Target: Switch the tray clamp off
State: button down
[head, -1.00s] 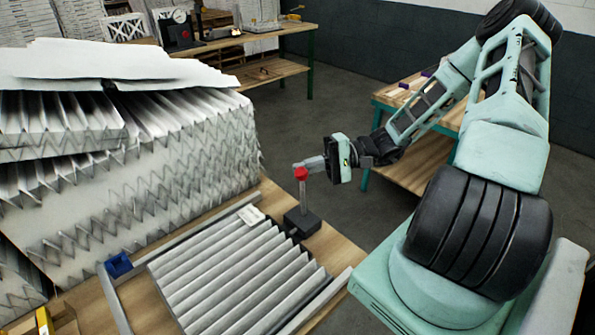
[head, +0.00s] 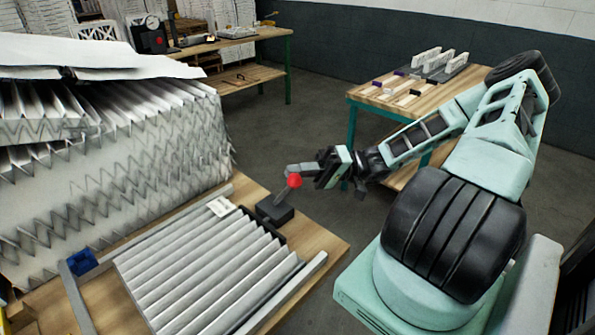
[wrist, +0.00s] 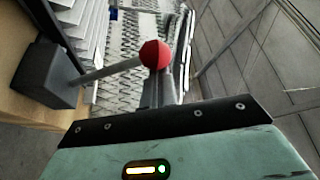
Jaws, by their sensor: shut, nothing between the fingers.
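The clamp lever is a grey rod with a red knob (head: 294,181), rising from a dark box (head: 274,210) at the far corner of the wooden bench. The rod leans to the right in the head view. In the wrist view the knob (wrist: 155,54) is close ahead and the box (wrist: 46,75) is at left. My gripper (head: 292,169) is shut and empty, its fingertips right by the knob. I cannot tell whether they touch it. A pleated filter (head: 205,278) lies between grey rails (head: 150,237) in front of the lever.
A tall stack of pleated filters (head: 110,160) stands at left. A blue block (head: 82,262) sits at the rail corner. A side table (head: 365,92) with small blocks stands behind my arm. A rear bench (head: 270,34) carries equipment. Open floor lies between.

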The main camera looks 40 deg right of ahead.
jog(key=shift+s+f, duration=0.1)
dwell(0.4)
jog(key=d+b, duration=0.2)
jog(key=d, duration=0.7)
jog(key=shift+d, duration=0.25)
dwell(0.5)
